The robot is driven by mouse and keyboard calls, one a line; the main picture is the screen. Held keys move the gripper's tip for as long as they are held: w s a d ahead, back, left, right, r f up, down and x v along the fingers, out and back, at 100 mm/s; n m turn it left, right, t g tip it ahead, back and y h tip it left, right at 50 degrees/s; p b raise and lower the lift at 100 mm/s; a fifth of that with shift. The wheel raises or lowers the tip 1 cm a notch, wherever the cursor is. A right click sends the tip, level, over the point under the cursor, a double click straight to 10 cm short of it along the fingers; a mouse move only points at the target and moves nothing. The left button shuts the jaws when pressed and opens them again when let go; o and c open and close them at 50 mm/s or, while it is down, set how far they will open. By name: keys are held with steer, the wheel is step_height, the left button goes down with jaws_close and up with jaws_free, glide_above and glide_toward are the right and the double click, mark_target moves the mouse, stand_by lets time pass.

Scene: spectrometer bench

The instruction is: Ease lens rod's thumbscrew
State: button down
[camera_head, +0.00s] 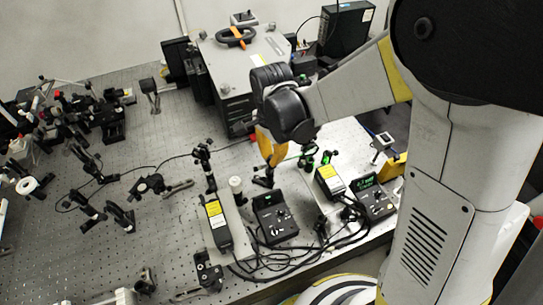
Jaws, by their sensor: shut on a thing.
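My gripper (270,164) reaches down from the arm at the centre of the view, below its dark wrist and yellow part. It is shut at a small black post mount (263,182) on the bench, where the lens rod's thumbscrew would be. The thumbscrew is too small and too covered by the gripper to make out. I cannot tell the rod's lens apart from the dark parts around it.
A black control box (274,218) and a yellow-labelled laser module (216,222) stand in front. A second module (329,181) and a green-lit meter (374,197) are to the right. A grey box (238,82) stands behind. Cables run along the front; the perforated bench (165,235) is partly clear.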

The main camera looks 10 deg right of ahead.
steer(key=n+b, duration=0.1)
steer(key=n, duration=0.5)
steer(key=shift+b, duration=0.4)
steer(key=n+b, duration=0.1)
steer(key=n, duration=0.5)
steer(key=shift+n, duration=0.4)
steer(key=n+b, duration=0.1)
steer(key=n, duration=1.1)
steer(key=shift+n+b, duration=0.3)
steer(key=shift+n, duration=0.1)
steer(key=c, duration=1.4)
jaws_free()
steer(key=shift+r, duration=0.15)
